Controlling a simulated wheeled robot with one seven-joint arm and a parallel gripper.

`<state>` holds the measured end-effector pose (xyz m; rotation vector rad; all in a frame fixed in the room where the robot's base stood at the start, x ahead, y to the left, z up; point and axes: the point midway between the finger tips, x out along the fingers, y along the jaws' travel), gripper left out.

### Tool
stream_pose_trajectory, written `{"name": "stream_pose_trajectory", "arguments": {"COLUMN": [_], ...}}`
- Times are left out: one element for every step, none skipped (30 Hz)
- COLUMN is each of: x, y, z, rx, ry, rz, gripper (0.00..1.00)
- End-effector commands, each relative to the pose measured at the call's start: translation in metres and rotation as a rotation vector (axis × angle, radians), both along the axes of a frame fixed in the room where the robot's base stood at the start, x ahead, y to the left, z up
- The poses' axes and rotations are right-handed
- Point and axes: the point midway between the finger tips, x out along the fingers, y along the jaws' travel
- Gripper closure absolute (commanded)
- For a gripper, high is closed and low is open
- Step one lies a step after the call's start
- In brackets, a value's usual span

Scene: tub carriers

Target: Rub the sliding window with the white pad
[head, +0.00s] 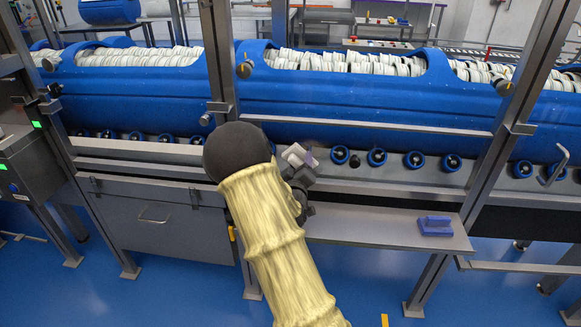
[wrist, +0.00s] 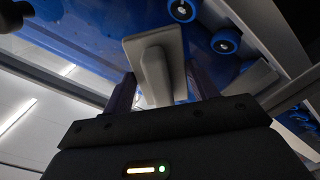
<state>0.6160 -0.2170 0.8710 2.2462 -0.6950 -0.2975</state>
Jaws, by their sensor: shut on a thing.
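My gripper (head: 300,172) is shut on the white pad (head: 295,155), in front of the blue tub carriers and above the grey shelf. In the wrist view my gripper's (wrist: 157,92) two dark fingers stand on either side of the pad's grip, and the pad (wrist: 148,48) shows as a pale flat plate with a raised handle. My arm hides part of the scene left of the pad. The sliding window's pane is not clearly distinguishable; steel posts and a rail (head: 365,127) frame the carriers behind the pad. I cannot tell whether the pad touches a pane.
A blue-purple block with a handle (head: 436,226) lies on the right of the grey shelf (head: 385,232). Blue carriers (head: 375,103) full of white pieces lie behind the posts. A steel post (head: 487,150) stands right, and a control box (head: 30,160) stands far left.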

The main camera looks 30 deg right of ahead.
Motion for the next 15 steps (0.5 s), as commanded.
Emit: {"name": "stream_pose_trajectory", "arguments": {"x": [-0.0026,-0.0034,-0.0041,-0.0043,-0.0043,-0.0039,-0.0036,-0.0035,-0.0031,-0.0031,-0.0030,-0.0031,-0.0033,-0.0036,-0.0044], "y": [-0.0040,-0.0049,-0.0052,-0.0052,-0.0048,-0.0040,-0.0033,-0.0028,-0.0016,-0.0011,-0.0010,-0.0012,-0.0016,-0.0023,-0.0038], "z": [-0.0006,-0.0006,-0.0005,-0.0004,-0.0003,-0.0001,0.0000,0.0000,0.0000,0.0001,0.0001,0.0000,-0.0001,-0.0003,-0.0004], "rx": [0.000,0.000,0.000,0.000,0.000,0.000,0.000,0.000,0.000,0.000,0.000,0.000,0.000,0.000,0.000], "ry": [0.000,-0.001,0.001,0.001,0.001,0.001,0.000,0.001,0.001,0.000,0.000,0.001,0.000,0.000,0.000], "rz": [-0.003,-0.002,-0.001,0.001,0.002,0.004,0.004,0.005,0.006,0.007,0.007,0.006,0.007,0.007,0.007], "gripper": [0.60,0.60,0.60,0.60,0.60,0.60,0.60,0.60,0.60,0.60,0.60,0.60,0.60,0.60,0.60]}}
